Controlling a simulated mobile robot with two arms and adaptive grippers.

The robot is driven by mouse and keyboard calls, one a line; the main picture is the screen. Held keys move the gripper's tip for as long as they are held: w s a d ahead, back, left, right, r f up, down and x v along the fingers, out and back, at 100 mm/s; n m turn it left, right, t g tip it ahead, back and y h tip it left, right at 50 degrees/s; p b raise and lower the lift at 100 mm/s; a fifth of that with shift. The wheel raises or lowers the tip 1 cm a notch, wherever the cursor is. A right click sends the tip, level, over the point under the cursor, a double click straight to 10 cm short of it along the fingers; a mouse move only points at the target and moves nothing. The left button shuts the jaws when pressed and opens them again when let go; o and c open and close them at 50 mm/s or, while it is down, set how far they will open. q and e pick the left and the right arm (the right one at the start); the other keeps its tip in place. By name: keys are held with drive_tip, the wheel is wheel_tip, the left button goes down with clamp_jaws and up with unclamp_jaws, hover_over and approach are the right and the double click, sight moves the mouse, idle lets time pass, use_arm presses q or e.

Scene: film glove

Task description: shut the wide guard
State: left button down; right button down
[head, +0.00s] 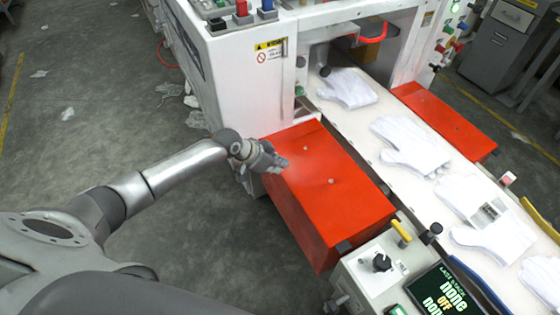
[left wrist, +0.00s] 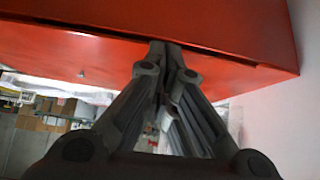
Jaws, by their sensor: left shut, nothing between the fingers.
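The wide red guard (head: 325,185), a box-like cover with a broad top and a front side, lies along the near side of the white conveyor. My left gripper (head: 280,163) is at its left edge, with its fingers shut and empty. In the left wrist view, the shut fingertips (left wrist: 166,50) are close up against a red panel (left wrist: 225,40) with a dark seam along its edge; I cannot tell whether they touch it. I cannot tell how far open the guard is. My right gripper is not in view.
A smaller red cover (head: 443,118) lies on the conveyor's far side. White gloves (head: 410,145) lie on the belt. A white machine housing (head: 235,80) stands behind the guard. A control box (head: 385,270) with a display is at the near end.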

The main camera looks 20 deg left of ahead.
use_arm(q)
drive_tip(key=shift+f, duration=0.25)
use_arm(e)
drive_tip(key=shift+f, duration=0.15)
